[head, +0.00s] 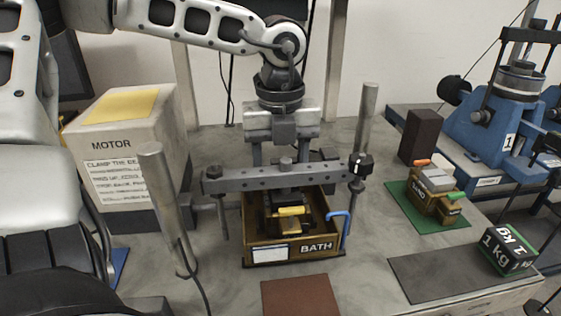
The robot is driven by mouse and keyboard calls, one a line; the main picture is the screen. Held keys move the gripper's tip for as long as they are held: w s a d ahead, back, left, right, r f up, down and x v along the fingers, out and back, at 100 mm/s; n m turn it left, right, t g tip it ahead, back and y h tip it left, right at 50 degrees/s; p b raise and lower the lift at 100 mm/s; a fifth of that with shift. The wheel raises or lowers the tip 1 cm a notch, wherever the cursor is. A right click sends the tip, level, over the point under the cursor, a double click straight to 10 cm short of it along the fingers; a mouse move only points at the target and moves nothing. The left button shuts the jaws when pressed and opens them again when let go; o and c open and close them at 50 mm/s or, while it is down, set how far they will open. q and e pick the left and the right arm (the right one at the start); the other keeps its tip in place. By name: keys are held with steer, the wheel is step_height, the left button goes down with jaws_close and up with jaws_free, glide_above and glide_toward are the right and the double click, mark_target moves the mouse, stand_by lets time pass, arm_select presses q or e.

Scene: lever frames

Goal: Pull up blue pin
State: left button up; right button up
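The blue pin (340,228) is a thin rod with a bent top, standing upright at the right front corner of the yellow-brown BATH box (282,254). A dark grey lever bar (240,182) with a row of holes lies across above the box, between two metal posts. My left gripper (285,157) points down from above, behind the bar. Its two fingers are apart and nothing shows between them; the bar hides their tips. It is up and to the left of the pin, not touching it. My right gripper is not in view.
A box marked MOTOR (122,140) stands left. Grey posts (168,215) and (367,115) flank the bar. A black knob (361,163) sits above the pin. On the right are a green mat (400,190), a 1 kg block (508,250) and a blue machine (485,128).

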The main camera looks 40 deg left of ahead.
arm_select(q)
jaws_close()
steer(key=shift+w+r+b, duration=0.1)
steer(key=shift+r+b, duration=0.3)
steer(key=shift+r, duration=0.5)
steer(key=shift+o, duration=0.3)
jaws_free()
step_height(320, 180, up, 16)
